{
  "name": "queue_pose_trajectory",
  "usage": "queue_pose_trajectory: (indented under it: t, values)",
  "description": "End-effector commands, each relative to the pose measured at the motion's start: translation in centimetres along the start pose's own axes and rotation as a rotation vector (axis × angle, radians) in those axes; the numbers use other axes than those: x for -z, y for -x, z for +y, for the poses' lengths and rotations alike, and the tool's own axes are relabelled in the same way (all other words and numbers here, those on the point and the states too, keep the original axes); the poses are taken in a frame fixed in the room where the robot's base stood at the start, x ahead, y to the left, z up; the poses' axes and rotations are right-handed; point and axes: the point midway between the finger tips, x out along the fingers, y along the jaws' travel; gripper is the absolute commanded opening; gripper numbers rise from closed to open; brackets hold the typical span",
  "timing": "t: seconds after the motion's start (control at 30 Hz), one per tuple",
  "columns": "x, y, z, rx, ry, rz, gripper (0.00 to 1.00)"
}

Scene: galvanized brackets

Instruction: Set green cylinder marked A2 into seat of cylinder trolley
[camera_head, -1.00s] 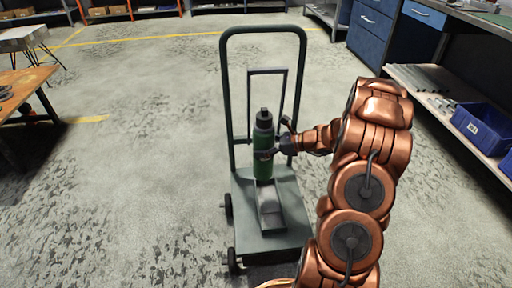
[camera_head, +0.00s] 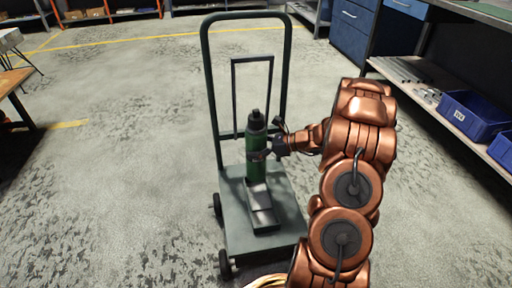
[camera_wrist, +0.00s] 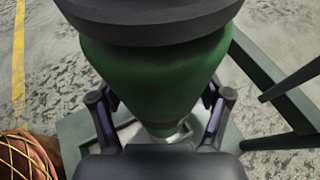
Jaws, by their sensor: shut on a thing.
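The green cylinder (camera_head: 256,168) is upright with a dark top, above the platform of the cylinder trolley (camera_head: 236,232). The trolley is grey-green, with a tall dark handle frame behind the cylinder. A light metal seat piece (camera_head: 262,208) lies on the platform just in front of the cylinder's lower end. My gripper (camera_head: 262,154) is shut on the cylinder from the right. In the wrist view the cylinder (camera_wrist: 155,75) fills the middle between my two fingers. I cannot tell whether its bottom touches the seat. No A2 marking is readable.
A workbench shelf on the right holds blue bins (camera_head: 472,114). Blue drawers (camera_head: 352,35) stand behind it. A wooden table (camera_head: 14,82) is at the left edge. The floor left of the trolley is clear.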

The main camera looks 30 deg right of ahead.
Motion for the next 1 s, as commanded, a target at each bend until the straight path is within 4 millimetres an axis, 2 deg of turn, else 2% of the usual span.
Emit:
queue_pose_trajectory:
  t: [0.57, 1.0]
  values:
    - [2.8, -1.2, -0.1, 0.004, 0.001, -0.003, 0.07]
    - [2.5, -1.1, -0.1, 0.003, 0.001, -0.005, 0.07]
